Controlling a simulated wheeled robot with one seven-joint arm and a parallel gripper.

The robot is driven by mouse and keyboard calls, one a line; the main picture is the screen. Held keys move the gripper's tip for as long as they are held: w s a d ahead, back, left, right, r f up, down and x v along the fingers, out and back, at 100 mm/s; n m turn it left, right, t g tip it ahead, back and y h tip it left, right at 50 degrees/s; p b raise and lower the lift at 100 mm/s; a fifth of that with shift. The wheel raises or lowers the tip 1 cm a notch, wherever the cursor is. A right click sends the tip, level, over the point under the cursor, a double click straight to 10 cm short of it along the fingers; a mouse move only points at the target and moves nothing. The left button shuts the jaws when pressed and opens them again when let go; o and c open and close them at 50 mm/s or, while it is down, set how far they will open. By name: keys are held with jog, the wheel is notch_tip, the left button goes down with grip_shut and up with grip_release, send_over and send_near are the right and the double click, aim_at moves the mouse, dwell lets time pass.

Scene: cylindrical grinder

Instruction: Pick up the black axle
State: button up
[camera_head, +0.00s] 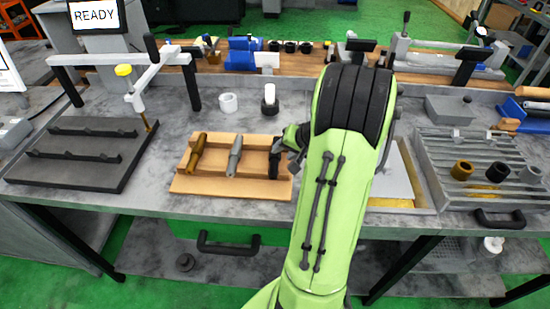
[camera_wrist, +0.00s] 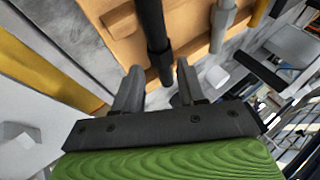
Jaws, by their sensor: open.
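The black axle (camera_wrist: 151,28) lies across the wooden tray (camera_head: 222,186), at its right end in the head view. In the wrist view its near end reaches between the two fingers of my gripper (camera_wrist: 158,84). The fingers stand open, one on each side of the axle, with visible gaps. I cannot tell whether they are low enough to surround it. In the head view my gripper (camera_head: 284,143) is at the tray's right end, and my arm hides part of it. A grey axle (camera_head: 234,157) and a brass axle (camera_head: 197,153) lie farther left in the tray.
A white cup (camera_head: 228,103) and a white-and-black piece (camera_head: 270,98) stand behind the tray. A dark fixture plate (camera_head: 75,150) is at left. A grey slatted rack (camera_head: 480,165) with cylindrical parts is at right. Bare table lies left of the tray.

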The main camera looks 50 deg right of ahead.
aim_at(278, 155)
jog(key=x, duration=0.5)
jog(key=shift+a+b, duration=0.1)
jog(key=shift+b, duration=0.2)
jog(key=shift+s+r, duration=0.15)
jog(key=shift+c, duration=0.4)
grip_shut()
